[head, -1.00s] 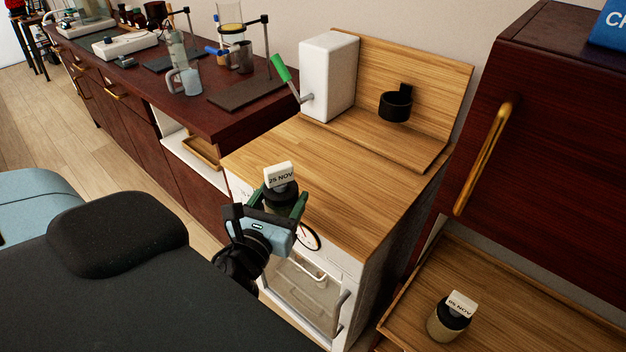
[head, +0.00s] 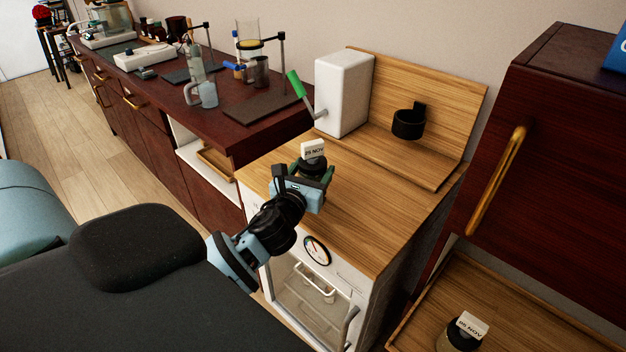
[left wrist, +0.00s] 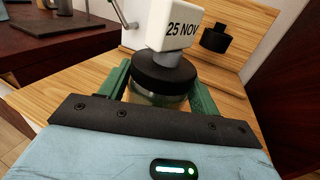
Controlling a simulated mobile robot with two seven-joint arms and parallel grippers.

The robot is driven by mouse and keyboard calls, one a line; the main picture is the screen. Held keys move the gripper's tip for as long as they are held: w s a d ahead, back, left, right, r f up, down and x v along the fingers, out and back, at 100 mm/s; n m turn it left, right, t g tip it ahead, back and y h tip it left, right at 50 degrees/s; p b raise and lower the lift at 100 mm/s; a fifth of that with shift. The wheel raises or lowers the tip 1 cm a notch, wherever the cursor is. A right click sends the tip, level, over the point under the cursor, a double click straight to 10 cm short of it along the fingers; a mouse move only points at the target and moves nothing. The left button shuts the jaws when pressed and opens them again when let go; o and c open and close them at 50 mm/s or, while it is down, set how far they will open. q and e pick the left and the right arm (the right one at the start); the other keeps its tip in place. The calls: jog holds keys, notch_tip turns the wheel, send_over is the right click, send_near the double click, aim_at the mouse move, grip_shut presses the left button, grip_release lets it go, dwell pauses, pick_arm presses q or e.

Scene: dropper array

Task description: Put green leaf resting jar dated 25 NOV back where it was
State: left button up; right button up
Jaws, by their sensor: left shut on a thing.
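The jar dated 25 NOV (left wrist: 160,72) has a black lid and a white tag, and it is held upright between the green fingers of my left gripper (head: 313,168). The jar's tag (head: 313,149) also shows in the head view, above the wooden counter top. The gripper hides most of the jar's body, so its contents and whether its base touches the wood cannot be told. A second jar (head: 462,332), with a black lid and a white tag, stands in the wooden tray (head: 490,278) at the lower right. My right gripper is not in view.
A white box with a green-handled lever (head: 343,92) and a black ring holder (head: 409,123) stand at the back of the wooden counter (head: 375,215). A dark cabinet with a brass handle (head: 497,180) is at right. The counter's middle is clear.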

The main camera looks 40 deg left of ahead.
aim_at(313, 179)
pick_arm(q)
jog(key=shift+w+a+r, duration=0.1)
jog(key=shift+w+r, duration=0.05)
jog(key=shift+w, duration=0.1)
notch_tip(313, 179, down, 4)
jog(key=shift+w+r+b, duration=0.1)
jog(key=shift+r+b, duration=0.1)
jog(key=shift+b, duration=0.25)
jog(key=shift+f, duration=0.1)
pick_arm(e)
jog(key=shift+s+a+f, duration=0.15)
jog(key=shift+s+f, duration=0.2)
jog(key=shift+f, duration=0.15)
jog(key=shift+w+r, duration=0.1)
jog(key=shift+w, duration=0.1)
pick_arm(q)
jog(key=shift+f, duration=0.15)
jog(key=o, duration=1.2)
jog(key=shift+c, duration=0.2)
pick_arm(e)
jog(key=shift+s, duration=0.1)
